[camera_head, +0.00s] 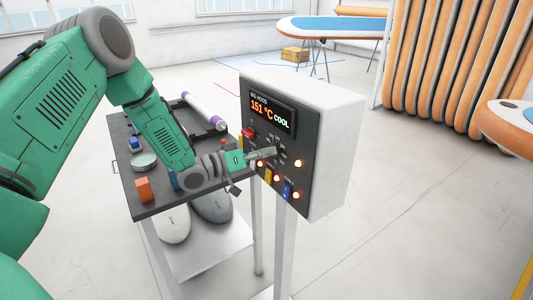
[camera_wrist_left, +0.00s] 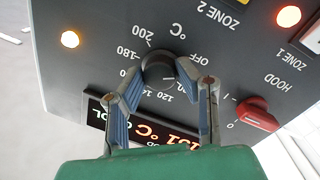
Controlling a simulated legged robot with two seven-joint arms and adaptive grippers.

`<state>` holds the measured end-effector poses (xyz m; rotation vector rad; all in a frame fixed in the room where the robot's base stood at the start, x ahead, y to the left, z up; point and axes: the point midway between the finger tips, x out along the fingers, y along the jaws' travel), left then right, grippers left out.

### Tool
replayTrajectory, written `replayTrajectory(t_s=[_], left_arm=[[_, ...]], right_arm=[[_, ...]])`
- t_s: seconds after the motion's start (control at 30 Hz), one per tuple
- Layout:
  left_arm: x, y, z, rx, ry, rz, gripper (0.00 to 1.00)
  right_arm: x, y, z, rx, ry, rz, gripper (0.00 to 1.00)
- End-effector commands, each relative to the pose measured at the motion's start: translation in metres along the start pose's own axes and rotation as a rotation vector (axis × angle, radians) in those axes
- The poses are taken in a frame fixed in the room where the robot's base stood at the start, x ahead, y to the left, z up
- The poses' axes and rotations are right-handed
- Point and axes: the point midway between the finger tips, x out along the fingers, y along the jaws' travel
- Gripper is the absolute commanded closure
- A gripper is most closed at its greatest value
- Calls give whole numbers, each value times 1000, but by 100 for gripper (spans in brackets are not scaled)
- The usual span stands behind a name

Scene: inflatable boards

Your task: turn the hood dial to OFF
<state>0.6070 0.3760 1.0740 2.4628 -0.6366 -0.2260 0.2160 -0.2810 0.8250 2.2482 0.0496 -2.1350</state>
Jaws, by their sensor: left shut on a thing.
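The hood dial (camera_wrist_left: 159,66) is a dark round knob on the dark control panel (camera_head: 289,186). In the wrist view the panel appears upside down, and the scale around the dial reads OFF, 180, 200 and °C. My left gripper (camera_wrist_left: 162,76) is shut on the dial, with a fingertip on each side. In the head view the gripper (camera_head: 270,153) reaches the panel from the left and hides the dial. I cannot tell which mark the dial points at. The display (camera_head: 271,113) reads 151 °C COOL. My right gripper is not in view.
A red HOOD switch (camera_wrist_left: 257,113) sits beside the dial; it also shows in the head view (camera_head: 249,133). Lit lamps (camera_head: 298,163) and a blue switch (camera_head: 288,190) are nearby. A dark table (camera_head: 165,203) with small items stands left of the panel. Floor to the right is clear.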

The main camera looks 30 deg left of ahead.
Motion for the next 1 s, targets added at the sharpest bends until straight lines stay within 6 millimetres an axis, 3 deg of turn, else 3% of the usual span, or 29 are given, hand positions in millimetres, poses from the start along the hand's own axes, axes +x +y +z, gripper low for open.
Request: replayTrajectory(t_s=[0.4,0.9,0.93,1.0], left_arm=[[-3,-4,6,-170,2,2,100],[-3,-4,6,-188,3,3,100],[-3,-4,6,-188,3,3,68],[-3,-4,6,-188,5,4,51]], right_arm=[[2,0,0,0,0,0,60],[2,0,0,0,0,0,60],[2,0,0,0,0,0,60],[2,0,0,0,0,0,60]])
